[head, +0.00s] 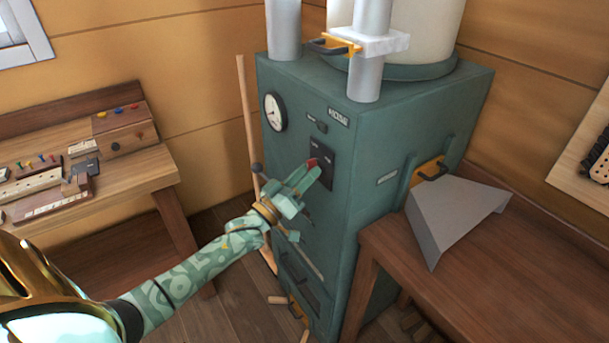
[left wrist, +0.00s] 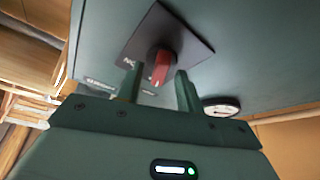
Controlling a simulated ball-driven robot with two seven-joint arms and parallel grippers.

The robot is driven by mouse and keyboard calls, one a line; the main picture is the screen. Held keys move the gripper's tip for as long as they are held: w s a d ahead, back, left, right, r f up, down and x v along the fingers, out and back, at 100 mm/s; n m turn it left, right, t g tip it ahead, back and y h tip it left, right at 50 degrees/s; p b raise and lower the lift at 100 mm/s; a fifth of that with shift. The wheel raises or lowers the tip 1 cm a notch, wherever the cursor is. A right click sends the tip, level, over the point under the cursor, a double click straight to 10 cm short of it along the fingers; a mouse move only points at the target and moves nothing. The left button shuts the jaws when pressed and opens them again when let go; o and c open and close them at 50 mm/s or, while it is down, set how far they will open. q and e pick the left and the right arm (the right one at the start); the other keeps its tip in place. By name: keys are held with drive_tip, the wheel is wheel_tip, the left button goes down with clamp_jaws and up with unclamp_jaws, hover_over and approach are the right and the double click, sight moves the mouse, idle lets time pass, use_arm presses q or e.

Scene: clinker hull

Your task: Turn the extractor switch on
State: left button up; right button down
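The extractor switch is a red knob (head: 312,163) on a dark square plate (head: 324,160) on the front of the green cabinet (head: 345,225). In the left wrist view the red knob (left wrist: 161,67) stands out from its plate (left wrist: 187,38). My left gripper (head: 308,175) is right in front of the switch. In the left wrist view its two fingers (left wrist: 159,88) lie on either side of the knob, open, with a gap visible at each side. The knob's handle points roughly down the picture there. My right gripper is not in view.
A round gauge (head: 274,111) sits above left of the switch. A workbench (head: 130,165) with small parts stands at the left. A brown table (head: 470,255) with a grey folded sheet (head: 455,215) stands at the right. Pipes (head: 368,75) rise from the cabinet top.

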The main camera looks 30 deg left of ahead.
use_arm(q)
clamp_jaws()
drive_tip(key=shift+m, duration=0.5)
drive_tip(key=shift+w+a+m+g+h+b, duration=0.1)
drive_tip(key=shift+m+g+h+b, duration=0.85)
drive_tip(key=shift+m, duration=1.75)
drive_tip(key=shift+s+a+m+g+h+b, duration=0.1)
drive_tip(key=shift+m+g+h+b, duration=0.25)
drive_tip(key=shift+m+h, duration=1.75)
drive_tip(key=shift+w+a+m+g+h+b, duration=0.1)
drive_tip(key=shift+m+g+h+b, duration=0.55)
drive_tip(key=shift+m, duration=2.65)
